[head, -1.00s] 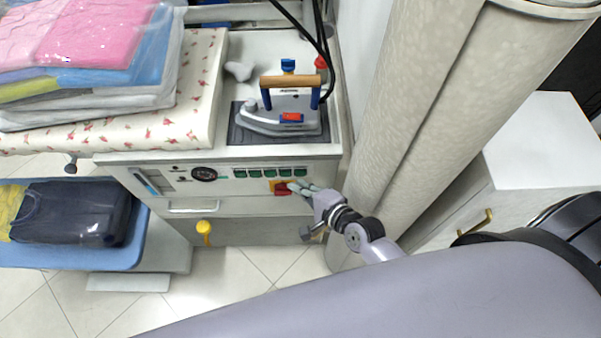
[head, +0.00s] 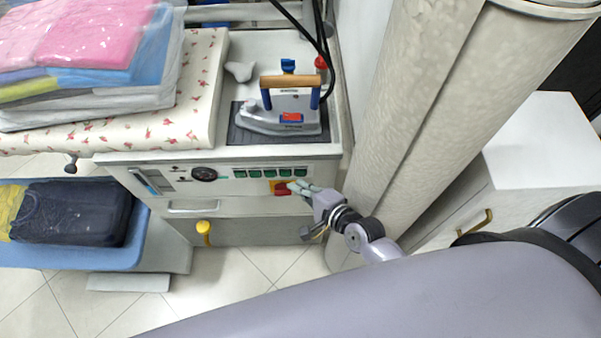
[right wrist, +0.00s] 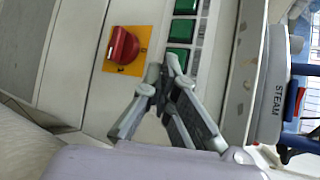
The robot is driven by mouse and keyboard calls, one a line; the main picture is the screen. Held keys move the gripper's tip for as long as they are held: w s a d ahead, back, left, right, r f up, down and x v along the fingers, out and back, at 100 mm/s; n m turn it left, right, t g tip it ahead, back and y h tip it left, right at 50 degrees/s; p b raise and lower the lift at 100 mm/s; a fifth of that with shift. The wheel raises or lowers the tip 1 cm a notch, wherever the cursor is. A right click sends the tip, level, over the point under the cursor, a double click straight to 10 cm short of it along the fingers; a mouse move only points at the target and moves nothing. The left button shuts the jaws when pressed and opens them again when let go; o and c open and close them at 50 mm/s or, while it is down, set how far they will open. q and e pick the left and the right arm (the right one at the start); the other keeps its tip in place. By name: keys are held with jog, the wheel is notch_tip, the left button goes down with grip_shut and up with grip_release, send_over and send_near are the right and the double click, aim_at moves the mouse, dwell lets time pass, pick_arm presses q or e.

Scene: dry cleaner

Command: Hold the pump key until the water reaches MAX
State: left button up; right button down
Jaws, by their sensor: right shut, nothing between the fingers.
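The ironing station's front panel (head: 225,190) carries a row of green keys (head: 269,173). Several green keys (right wrist: 181,30) also show in the right wrist view; I cannot read which one is the pump key. A level window (head: 152,181) with blue in it sits at the panel's left end; its marks and the water height are too small to read. My right gripper (head: 297,186) is shut and empty, just below the right end of the key row. In the right wrist view its fingertips (right wrist: 164,68) meet over the lowest visible key; contact cannot be told. My left gripper is not in view.
A red rotary switch (right wrist: 123,46) on a yellow plate sits close beside my fingertips. An iron (head: 285,112) stands above the panel.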

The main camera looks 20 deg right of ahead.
jog(key=shift+w, duration=0.1)
jog(key=shift+w+d, duration=0.1)
jog(key=shift+w, duration=0.2)
jog(key=shift+w+d, duration=0.1)
jog(key=shift+w, duration=0.3)
dwell(7.2)
